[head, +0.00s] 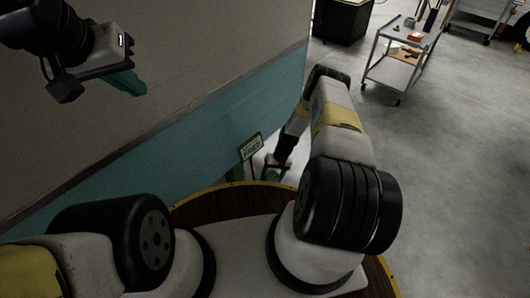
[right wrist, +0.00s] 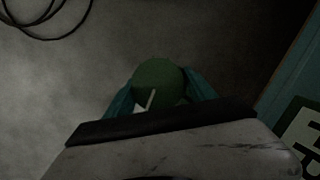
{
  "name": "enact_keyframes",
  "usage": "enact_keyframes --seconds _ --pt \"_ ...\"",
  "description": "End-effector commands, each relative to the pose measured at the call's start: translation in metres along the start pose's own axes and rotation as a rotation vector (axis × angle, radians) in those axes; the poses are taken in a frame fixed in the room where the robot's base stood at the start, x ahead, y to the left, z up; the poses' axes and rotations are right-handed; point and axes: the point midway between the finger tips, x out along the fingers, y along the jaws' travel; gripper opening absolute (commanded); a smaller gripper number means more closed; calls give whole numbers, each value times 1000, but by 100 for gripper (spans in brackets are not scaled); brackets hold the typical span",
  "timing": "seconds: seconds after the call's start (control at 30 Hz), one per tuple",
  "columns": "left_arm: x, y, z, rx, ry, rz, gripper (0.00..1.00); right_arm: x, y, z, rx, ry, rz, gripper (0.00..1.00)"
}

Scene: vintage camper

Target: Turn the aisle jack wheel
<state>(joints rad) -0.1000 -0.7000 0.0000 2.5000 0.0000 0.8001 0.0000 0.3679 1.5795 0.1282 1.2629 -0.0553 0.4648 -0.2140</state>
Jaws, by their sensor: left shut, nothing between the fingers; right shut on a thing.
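The jack wheel (right wrist: 160,82) shows in the right wrist view as a dark green round piece with a pale line on it. My right gripper (right wrist: 158,92) has its teal fingers on either side of it and is shut on it. The rest of the wheel is hidden behind the gripper body. In the head view my right gripper (head: 272,172) reaches down beside the teal wall, small and partly hidden, so the wheel is hard to make out there. My left gripper (head: 128,82) is shut and empty, raised in front of the wall at upper left.
A green and white sign (head: 251,147) stands close beside my right gripper; its edge shows in the right wrist view (right wrist: 303,135). The beige and teal wall (head: 215,120) is close on the left. A cart (head: 402,60) stands at upper right. The grey floor (head: 455,150) is clear.

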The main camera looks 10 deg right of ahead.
Motion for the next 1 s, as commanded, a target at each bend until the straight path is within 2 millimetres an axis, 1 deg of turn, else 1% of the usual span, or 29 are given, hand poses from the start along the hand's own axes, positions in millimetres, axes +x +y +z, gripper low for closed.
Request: enact_keyframes --seconds 0.03,0.27,0.67,0.7,0.77,0.8,1.0 --pt "0 0 0 0 0 0 0 -2 4 -2 19 3 -4 24" --pt "0 0 0 0 0 0 0 -1 4 -1 57 -1 -26 24" --pt "0 0 0 0 0 0 0 -1 5 -1 62 -1 -28 24" --pt "0 0 0 0 0 0 0 -1 5 -1 62 -2 -28 70" --pt "0 0 0 0 0 0 0 -1 4 -1 61 -2 -28 82" --pt "0 0 0 0 0 0 0 -1 4 -1 61 -2 -29 84" --pt "0 0 0 0 0 0 0 0 2 0 60 -4 -31 84"
